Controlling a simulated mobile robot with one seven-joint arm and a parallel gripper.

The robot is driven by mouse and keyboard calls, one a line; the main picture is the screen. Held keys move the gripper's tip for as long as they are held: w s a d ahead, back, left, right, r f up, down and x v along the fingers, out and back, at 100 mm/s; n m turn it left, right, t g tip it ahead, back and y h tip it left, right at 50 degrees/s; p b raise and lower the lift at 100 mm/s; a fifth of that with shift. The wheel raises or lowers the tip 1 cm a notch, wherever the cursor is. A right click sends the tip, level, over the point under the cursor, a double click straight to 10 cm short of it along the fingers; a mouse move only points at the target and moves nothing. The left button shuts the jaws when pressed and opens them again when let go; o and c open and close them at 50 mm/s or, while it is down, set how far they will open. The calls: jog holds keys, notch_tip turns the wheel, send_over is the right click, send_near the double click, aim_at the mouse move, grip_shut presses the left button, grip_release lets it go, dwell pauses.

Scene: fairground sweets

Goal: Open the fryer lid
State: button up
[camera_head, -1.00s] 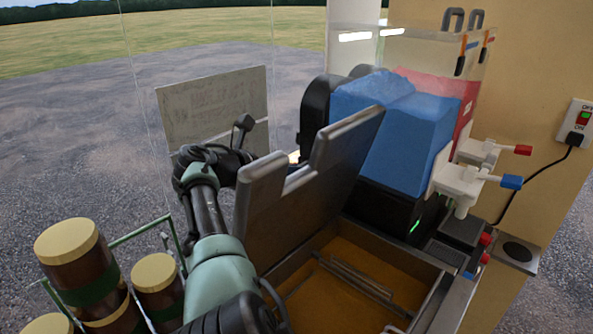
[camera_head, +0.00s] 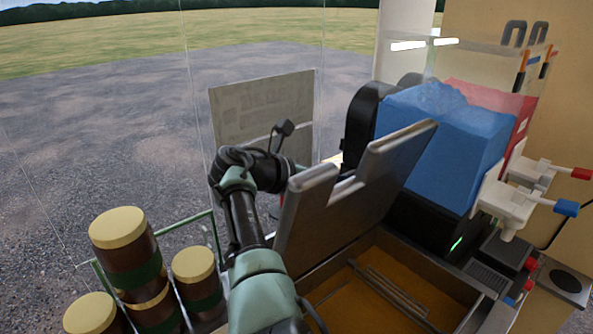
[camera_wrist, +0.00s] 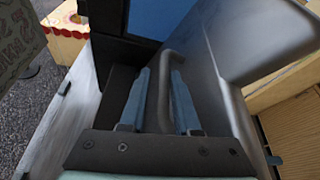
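The fryer lid (camera_head: 340,215) is a dark grey metal panel, raised and leaning up over the fryer (camera_head: 465,313). The fryer's pan of amber oil shows below it. In the wrist view, the lid's inner or outer face (camera_wrist: 215,75) rises at the right, with a bar handle (camera_wrist: 166,95) near it. My gripper (camera_wrist: 163,75) has its two blue fingers apart, on either side of the handle. A gap shows at the left finger; contact at the right one is unclear. In the head view my gripper is hidden behind the lid and my arm.
Blue and red slush machines (camera_head: 440,125) with taps stand right behind the fryer. Brown jars with cream lids (camera_head: 118,228) stand at left by a green rack. A grey sign panel (camera_head: 262,100) stands behind my arm. Gravel lies beyond.

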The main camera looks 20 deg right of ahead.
jog(key=b+v, duration=0.2)
jog(key=v, duration=0.9)
